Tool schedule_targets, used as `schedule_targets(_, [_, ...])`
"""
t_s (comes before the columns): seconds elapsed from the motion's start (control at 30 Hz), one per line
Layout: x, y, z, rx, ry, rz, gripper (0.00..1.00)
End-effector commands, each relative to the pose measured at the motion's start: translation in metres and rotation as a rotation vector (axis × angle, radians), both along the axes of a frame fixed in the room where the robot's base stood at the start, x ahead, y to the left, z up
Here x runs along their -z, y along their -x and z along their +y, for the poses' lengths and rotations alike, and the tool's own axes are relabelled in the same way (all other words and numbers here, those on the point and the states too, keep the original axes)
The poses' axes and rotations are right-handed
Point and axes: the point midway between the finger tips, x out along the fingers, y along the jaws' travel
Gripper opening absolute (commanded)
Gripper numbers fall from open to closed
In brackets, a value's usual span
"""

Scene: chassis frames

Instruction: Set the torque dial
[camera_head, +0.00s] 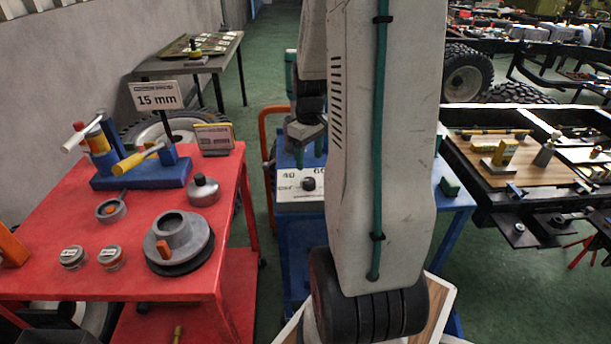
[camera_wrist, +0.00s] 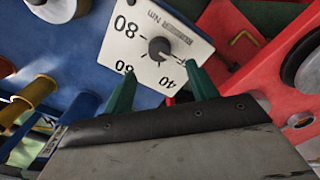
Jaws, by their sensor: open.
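The torque dial is a small dark round knob (camera_head: 308,184) on a white panel (camera_head: 287,204) on the blue bench. The knob's pointer setting is too small to read surely. My gripper (camera_head: 309,152) hangs above the panel, partly hidden by my arm. In the wrist view my gripper (camera_wrist: 163,88) has its two green fingers apart, with nothing between them. The knob appears beyond the fingertips, apart from them.
A red table (camera_head: 60,225) at left holds a grey round flanged part (camera_head: 182,240), a blue fixture (camera_head: 140,172) and a "15 mm" sign (camera_head: 156,95). A wooden board (camera_head: 515,160) with tools lies on the right bench. Green floor (camera_head: 500,270) is open between the benches.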

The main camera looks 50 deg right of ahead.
Motion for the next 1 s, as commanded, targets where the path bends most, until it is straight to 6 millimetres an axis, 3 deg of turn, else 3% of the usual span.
schedule_targets(0.5, [0.07, 0.001, -0.001, 0.0, -0.002, 0.002, 0.58])
schedule_targets(0.87, [0.077, 0.0, -0.001, 0.0, -0.001, 0.001, 0.58])
schedule_targets(1.0, [0.077, 0.0, -0.001, 0.0, -0.001, 0.001, 0.22])
